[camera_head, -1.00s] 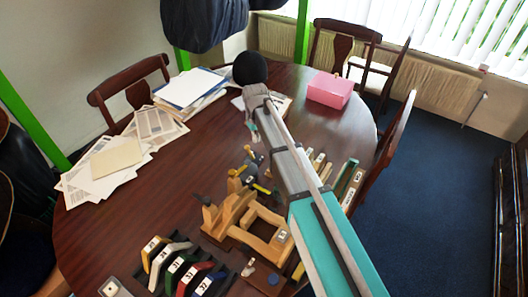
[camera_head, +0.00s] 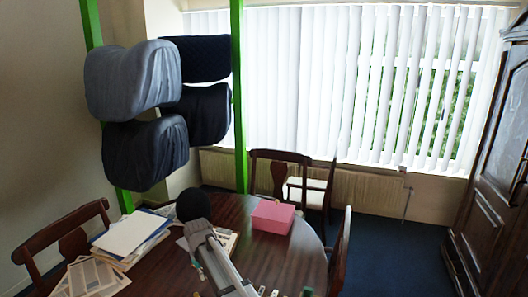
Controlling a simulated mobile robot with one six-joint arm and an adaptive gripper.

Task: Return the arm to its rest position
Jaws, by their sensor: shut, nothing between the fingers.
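My arm (camera_head: 218,265) rises from the bottom edge in the head view, grey and reaching over the wooden table. Its upper end stands close to a black rounded shape (camera_head: 193,205); I cannot tell whether that shape touches it. No gripper fingers can be made out in this view. They are below the picture edge or hidden by the arm.
A pink box (camera_head: 273,216) and papers (camera_head: 132,233) lie on the table (camera_head: 290,262). Chairs stand around it, one at the left (camera_head: 65,235). Saddle-like pads, one grey (camera_head: 132,78), hang on green posts (camera_head: 239,100). A dark cabinet (camera_head: 492,170) stands right; blue floor (camera_head: 400,255) is clear.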

